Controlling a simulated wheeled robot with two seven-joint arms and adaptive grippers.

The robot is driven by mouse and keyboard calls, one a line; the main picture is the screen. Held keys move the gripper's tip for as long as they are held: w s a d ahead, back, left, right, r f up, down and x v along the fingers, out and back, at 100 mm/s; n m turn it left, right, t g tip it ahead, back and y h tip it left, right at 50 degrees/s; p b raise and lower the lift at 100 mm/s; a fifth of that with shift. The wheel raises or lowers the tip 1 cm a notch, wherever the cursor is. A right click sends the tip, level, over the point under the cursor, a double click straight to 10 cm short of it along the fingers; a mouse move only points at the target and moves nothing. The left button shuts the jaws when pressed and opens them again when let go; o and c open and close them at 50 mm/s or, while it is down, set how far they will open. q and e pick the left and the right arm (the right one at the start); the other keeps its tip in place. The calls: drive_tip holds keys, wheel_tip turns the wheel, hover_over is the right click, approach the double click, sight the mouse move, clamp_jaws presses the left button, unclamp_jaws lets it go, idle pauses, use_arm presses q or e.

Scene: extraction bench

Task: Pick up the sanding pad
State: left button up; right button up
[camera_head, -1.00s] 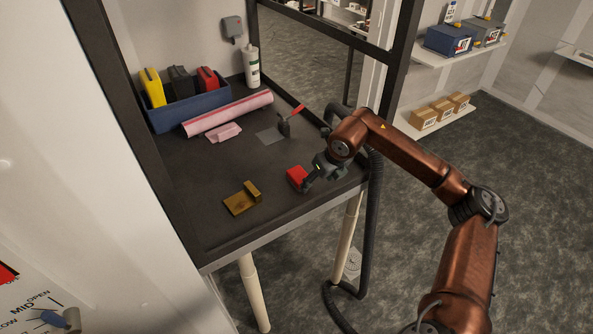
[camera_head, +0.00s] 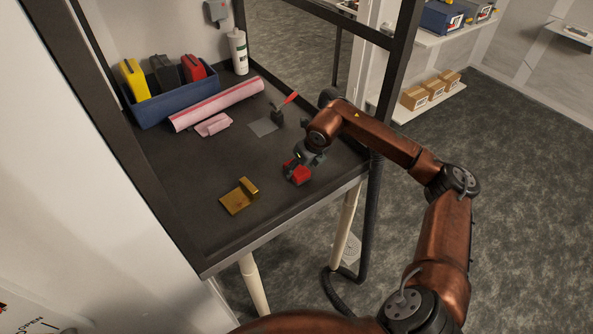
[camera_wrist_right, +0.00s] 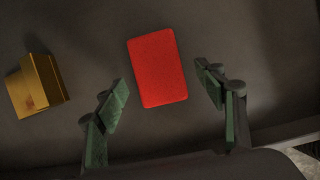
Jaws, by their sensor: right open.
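A red rectangular block, apparently the sanding pad (camera_head: 298,174), lies on the dark bench near its front right edge. It shows in full in the right wrist view (camera_wrist_right: 157,68), a little tilted. My right gripper (camera_head: 295,163) is open just above and behind the block, hiding part of it in the head view. In the right wrist view its two green-padded fingers (camera_wrist_right: 160,82) stand on either side of the block's near half, with gaps on both sides. I cannot tell how far above the bench the fingertips are. My left gripper is not in view.
A brass angled piece (camera_head: 238,197) lies left of the block. Behind are a scraper with a red handle (camera_head: 289,98), a pink piece (camera_head: 213,126), a pink roll (camera_head: 218,104), and a blue bin (camera_head: 150,112). A dark frame post (camera_head: 398,62) stands beside my right arm.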

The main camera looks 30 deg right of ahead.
drive_tip(key=shift+x, duration=1)
drive_tip(key=c, duration=1.2)
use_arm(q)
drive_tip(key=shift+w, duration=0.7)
use_arm(e)
drive_tip(key=shift+c, duration=0.2)
drive_tip(key=shift+r, duration=0.1)
drive_tip(key=shift+r, duration=0.55)
use_arm(q)
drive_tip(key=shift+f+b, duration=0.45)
drive_tip(key=shift+b, duration=0.1)
use_arm(e)
drive_tip(key=s+a+r, duration=0.7)
drive_tip(key=s+r, duration=0.4)
drive_tip(key=s, duration=0.1)
drive_tip(key=shift+a+r, duration=0.25)
drive_tip(key=shift+r, duration=0.1)
